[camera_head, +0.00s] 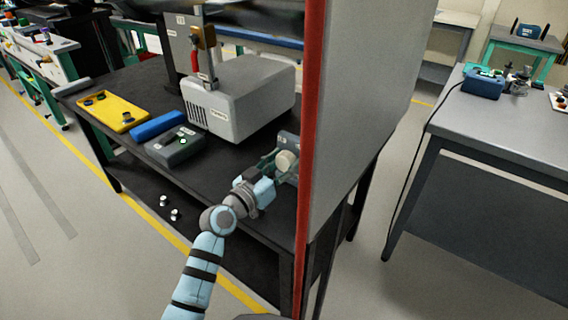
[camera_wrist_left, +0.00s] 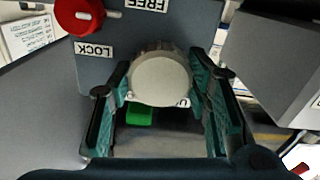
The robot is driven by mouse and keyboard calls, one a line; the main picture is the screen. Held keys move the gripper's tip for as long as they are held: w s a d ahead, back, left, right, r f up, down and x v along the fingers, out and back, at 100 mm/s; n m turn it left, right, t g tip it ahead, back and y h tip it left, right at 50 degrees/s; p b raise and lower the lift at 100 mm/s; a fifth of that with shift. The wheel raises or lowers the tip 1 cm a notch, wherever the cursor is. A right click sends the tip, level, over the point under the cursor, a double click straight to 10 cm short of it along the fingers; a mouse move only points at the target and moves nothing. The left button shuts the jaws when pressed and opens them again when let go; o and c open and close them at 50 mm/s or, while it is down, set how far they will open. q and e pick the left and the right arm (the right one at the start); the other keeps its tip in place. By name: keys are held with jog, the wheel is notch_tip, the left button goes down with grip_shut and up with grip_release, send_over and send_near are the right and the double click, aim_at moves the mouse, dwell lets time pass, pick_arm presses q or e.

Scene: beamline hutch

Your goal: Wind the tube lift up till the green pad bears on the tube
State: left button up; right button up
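A round knob with a pale face and ribbed rim (camera_wrist_left: 160,80) sits on the front of a grey panel (camera_wrist_left: 115,50); the knob also shows in the head view (camera_head: 287,161). My left gripper (camera_head: 276,163) has its two teal fingers on either side of the knob, seemingly touching its rim; it also shows in the left wrist view (camera_wrist_left: 159,88). A bright green pad (camera_wrist_left: 138,116) shows below the knob, between the fingers. A red lock knob (camera_wrist_left: 80,14) sits by the LOCK and FREE labels. I cannot make out the tube. My right gripper is out of view.
A tall grey cabinet wall with a red edge (camera_head: 313,130) stands close right of my left gripper. The dark bench (camera_head: 225,160) carries a grey box-shaped unit (camera_head: 240,98), a dark device (camera_head: 174,147), a blue block (camera_head: 157,125) and a yellow tray (camera_head: 131,121).

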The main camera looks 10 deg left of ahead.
pick_arm(q)
jog(key=shift+c, duration=0.5)
jog(key=shift+n, duration=0.4)
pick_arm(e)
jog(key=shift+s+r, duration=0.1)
pick_arm(q)
jog(key=shift+n+p, duration=0.3)
jog(key=shift+n, duration=0.2)
jog(key=n+p, duration=0.1)
jog(key=n, duration=0.3)
jog(key=n+p, duration=0.1)
jog(key=n, duration=0.3)
jog(key=shift+n+p, duration=0.4)
jog(key=shift+n, duration=0.6)
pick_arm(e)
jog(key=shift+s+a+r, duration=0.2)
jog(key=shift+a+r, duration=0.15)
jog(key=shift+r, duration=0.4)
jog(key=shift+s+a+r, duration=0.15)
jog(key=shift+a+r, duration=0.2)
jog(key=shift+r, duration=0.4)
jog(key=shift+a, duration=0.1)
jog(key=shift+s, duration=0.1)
pick_arm(q)
jog(key=o, duration=1.1)
jog(key=shift+a, duration=0.1)
